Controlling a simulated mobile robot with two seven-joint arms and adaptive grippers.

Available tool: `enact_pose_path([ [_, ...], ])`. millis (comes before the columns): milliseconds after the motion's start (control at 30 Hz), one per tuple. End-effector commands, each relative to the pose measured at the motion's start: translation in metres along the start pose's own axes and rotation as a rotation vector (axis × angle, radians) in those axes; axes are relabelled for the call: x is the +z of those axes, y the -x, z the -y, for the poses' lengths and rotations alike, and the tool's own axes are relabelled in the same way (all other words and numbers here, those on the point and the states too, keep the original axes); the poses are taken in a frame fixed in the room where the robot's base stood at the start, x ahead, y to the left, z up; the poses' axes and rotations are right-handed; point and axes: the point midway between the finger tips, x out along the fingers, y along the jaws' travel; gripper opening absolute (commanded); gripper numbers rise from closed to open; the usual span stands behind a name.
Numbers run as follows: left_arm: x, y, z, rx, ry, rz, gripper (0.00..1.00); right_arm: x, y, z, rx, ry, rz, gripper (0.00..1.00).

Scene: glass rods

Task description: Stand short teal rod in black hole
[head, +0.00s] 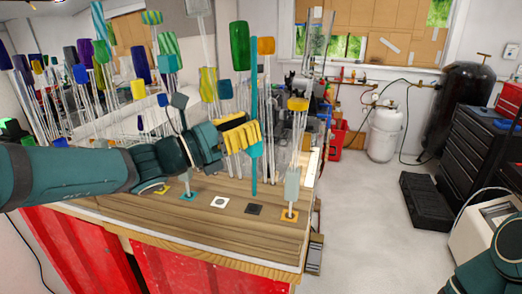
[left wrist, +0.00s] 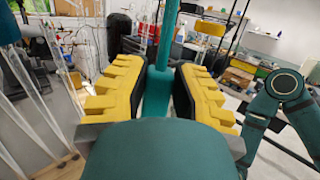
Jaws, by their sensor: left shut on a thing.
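My left gripper (head: 254,140) is shut on the short teal rod (head: 253,80), with a yellow finger on each side of it. The rod stands upright in the jaws, and it also shows between the fingers in the left wrist view (left wrist: 160,85). Its lower end is over the black hole plate (head: 254,210) near the table's front edge; a small gap seems to show between them, but I cannot tell the exact height. The right gripper is not in view; only part of my right arm shows.
The wooden table (head: 215,225) also carries a white plate (head: 220,202), a teal plate (head: 188,196) and an orange plate (head: 290,216). A clear rod with a grey sleeve (head: 291,182) stands at the orange plate. Many tall rods with coloured tops crowd behind and left of my gripper.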

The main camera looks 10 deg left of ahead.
Motion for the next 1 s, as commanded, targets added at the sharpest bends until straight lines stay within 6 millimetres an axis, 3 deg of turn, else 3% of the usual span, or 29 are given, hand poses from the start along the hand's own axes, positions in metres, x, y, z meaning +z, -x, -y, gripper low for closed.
enact_pose_path([
  [267,0.003,0.003,-0.001,0.015,-0.010,0.013,0.00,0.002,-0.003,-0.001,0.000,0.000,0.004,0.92],
  [667,-0.025,0.008,-0.001,0.014,-0.008,0.011,0.00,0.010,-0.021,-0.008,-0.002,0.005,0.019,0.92],
  [1000,-0.021,0.007,-0.001,0.013,-0.010,0.012,0.00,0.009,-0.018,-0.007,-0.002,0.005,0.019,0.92],
])
